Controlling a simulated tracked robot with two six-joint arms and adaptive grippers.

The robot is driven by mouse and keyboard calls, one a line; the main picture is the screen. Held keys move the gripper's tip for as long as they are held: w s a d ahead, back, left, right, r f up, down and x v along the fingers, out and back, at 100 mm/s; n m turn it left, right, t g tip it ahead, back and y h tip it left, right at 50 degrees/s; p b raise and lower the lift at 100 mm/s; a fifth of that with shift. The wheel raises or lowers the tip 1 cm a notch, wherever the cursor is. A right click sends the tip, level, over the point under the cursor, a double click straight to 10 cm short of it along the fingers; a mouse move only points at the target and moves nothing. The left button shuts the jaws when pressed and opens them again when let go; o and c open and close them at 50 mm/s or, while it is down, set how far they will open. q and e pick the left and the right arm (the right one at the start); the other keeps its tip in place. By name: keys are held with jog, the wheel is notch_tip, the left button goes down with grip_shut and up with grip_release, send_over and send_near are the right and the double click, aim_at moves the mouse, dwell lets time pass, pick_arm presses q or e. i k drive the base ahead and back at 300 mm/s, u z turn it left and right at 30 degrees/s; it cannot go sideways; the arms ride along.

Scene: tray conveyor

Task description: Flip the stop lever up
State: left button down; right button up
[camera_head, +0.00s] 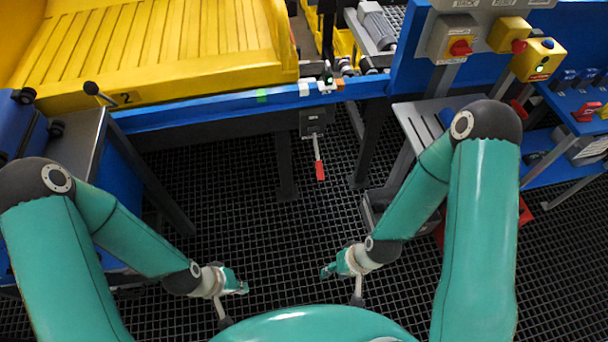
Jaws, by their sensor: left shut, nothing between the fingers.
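The stop lever (319,168) hangs down from a grey box (313,121) under the blue conveyor rail; it has a thin metal shaft and a red grip at its lower end. My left gripper (243,288) is low over the dark grating, below and to the left of the lever. It is shut and empty. My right gripper (326,271) is low, below the lever, and points left. Its fingers are small in the picture, and I cannot tell if they are open or shut. Both grippers are well apart from the lever.
A yellow ribbed tray (160,40) sits above the blue rail (215,107). Dark support legs (284,160) stand behind the lever. At the right are a red-switch box (452,40), a yellow button box (538,60) and a blue shelf (560,155). The grating (250,200) in front is clear.

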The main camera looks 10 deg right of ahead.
aim_at(313, 130)
jog(key=z, duration=0.1)
jog(key=i, duration=0.95)
jog(key=u, duration=0.1)
